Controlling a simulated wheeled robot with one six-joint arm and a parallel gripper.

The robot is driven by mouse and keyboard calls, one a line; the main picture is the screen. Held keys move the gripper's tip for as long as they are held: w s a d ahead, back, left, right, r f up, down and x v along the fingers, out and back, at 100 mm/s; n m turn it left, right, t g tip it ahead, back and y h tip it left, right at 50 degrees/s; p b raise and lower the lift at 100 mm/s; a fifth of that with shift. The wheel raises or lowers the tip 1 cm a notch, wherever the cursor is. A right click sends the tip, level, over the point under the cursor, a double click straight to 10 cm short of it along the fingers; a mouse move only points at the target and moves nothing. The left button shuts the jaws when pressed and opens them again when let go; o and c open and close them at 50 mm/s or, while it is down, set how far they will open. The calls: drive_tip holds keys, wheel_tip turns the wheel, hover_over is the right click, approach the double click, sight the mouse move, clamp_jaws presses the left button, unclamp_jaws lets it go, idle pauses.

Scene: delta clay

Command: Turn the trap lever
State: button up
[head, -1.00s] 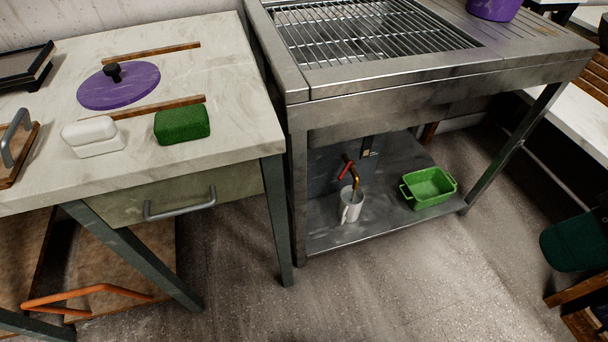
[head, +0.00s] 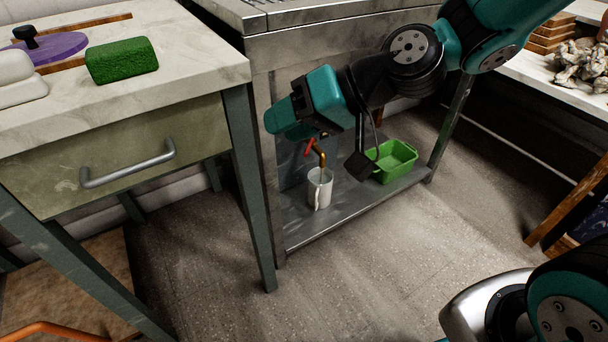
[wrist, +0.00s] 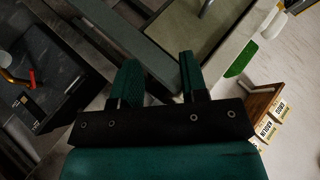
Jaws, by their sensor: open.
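The red trap lever (head: 309,147) sits on a small brass spout (head: 322,159) under the steel sink stand. A white mug (head: 320,190) stands beneath the spout on the lower shelf. In the wrist view, the lever (wrist: 32,79) and spout (wrist: 10,73) show at the left edge, off to the side of the fingers. My gripper (head: 283,118) is in front of the stand and appears just above the lever in the head view, pointing left. In the wrist view, my gripper (wrist: 157,78) is open with nothing between its fingers. The lever's upper end is partly hidden by my gripper.
A green tub (head: 394,160) sits on the lower shelf (head: 345,212) right of the mug. The workbench leg (head: 250,190) stands close left of the stand. The bench carries a green sponge (head: 121,60) and has a drawer handle (head: 128,165). Floor in front is clear.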

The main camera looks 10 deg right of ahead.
drive_tip(key=w+d+f+m+t+b, duration=0.2)
drive_tip(key=w+f+m+t+b, duration=0.1)
drive_tip(key=w+f+b, duration=0.4)
drive_tip(key=w+d+f+m+t+b, duration=0.2)
drive_tip(key=w+f+m+t+b, duration=0.2)
drive_tip(key=f, duration=0.6)
drive_tip(key=m+t+h+b, duration=0.45)
drive_tip(key=m+h, duration=0.25)
drive_tip(key=m, duration=0.3)
approach(307, 149)
drive_tip(key=shift+t, duration=0.25)
drive_tip(key=x, duration=0.3)
drive_tip(key=b+x, duration=0.1)
drive_tip(key=x, duration=0.2)
drive_tip(key=f+x, duration=0.1)
drive_tip(key=x, duration=0.3)
drive_tip(key=shift+b, duration=0.3)
clamp_jaws()
